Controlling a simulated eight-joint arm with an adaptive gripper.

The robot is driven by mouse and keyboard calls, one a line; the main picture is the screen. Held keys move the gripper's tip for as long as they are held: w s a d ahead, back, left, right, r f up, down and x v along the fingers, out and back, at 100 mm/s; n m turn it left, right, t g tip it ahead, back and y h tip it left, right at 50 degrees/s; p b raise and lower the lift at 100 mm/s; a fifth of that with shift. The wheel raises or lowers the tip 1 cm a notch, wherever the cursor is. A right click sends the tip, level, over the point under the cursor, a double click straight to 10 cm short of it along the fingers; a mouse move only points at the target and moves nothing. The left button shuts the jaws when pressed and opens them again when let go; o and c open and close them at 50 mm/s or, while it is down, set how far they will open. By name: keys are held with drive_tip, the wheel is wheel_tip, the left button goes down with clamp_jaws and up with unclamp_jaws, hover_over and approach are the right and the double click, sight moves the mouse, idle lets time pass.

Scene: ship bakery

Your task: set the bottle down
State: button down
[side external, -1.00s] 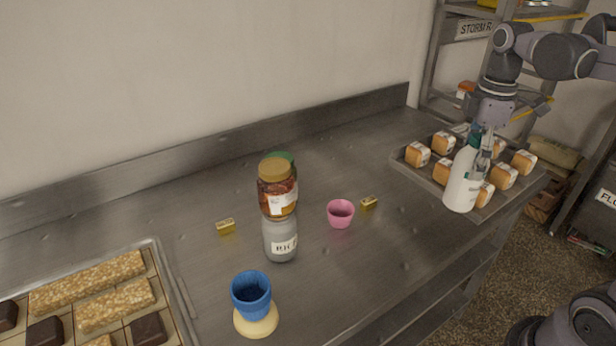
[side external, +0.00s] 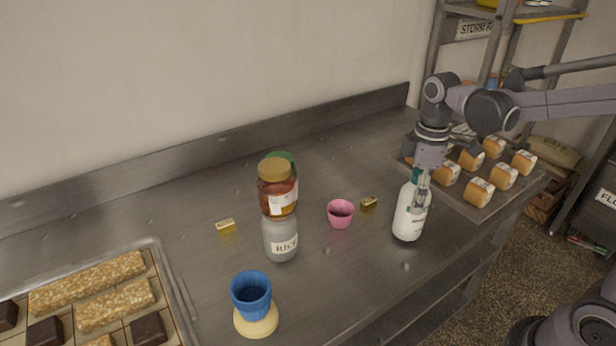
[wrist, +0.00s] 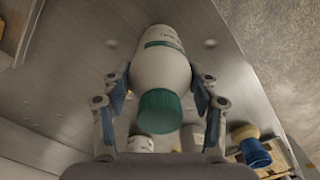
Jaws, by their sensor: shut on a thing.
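A white bottle (side external: 410,212) with a green cap stands upright, or hangs upright, at the right part of the steel counter. I cannot tell whether its base touches the counter. My gripper (side external: 421,178) is above it with the fingers around its upper part, shut on it. In the wrist view, the bottle (wrist: 160,62) lies between the two blue-padded fingers of my gripper (wrist: 160,100), with its green cap (wrist: 160,110) towards the camera.
A pink cup (side external: 340,214) and a small gold bar (side external: 369,202) are left of the bottle. A jar (side external: 277,190) sits on a rice jar (side external: 281,240). A blue cup (side external: 251,294) is at the front. A tray (side external: 470,206) of small loaves is behind my gripper. The counter's front edge is close.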

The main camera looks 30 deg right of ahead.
drive_tip(key=shift+f, duration=0.4)
drive_tip(key=shift+f, duration=0.1)
drive_tip(key=shift+c, duration=1.8)
unclamp_jaws()
wheel_tip(320, 180, up, 12)
drive_tip(key=shift+s, duration=0.1)
drive_tip(key=shift+s+a+f+m, duration=0.15)
drive_tip(key=shift+s+m, duration=0.05)
drive_tip(key=shift+m, duration=0.1)
drive_tip(key=s+a+f+m+t, duration=0.2)
drive_tip(key=s+f+m+t, duration=0.3)
drive_tip(key=f+m+t, duration=0.2)
drive_tip(key=shift+s+a+f+m, duration=0.3)
drive_tip(key=shift+a+f+m, duration=0.05)
drive_tip(key=shift+f+m, duration=0.4)
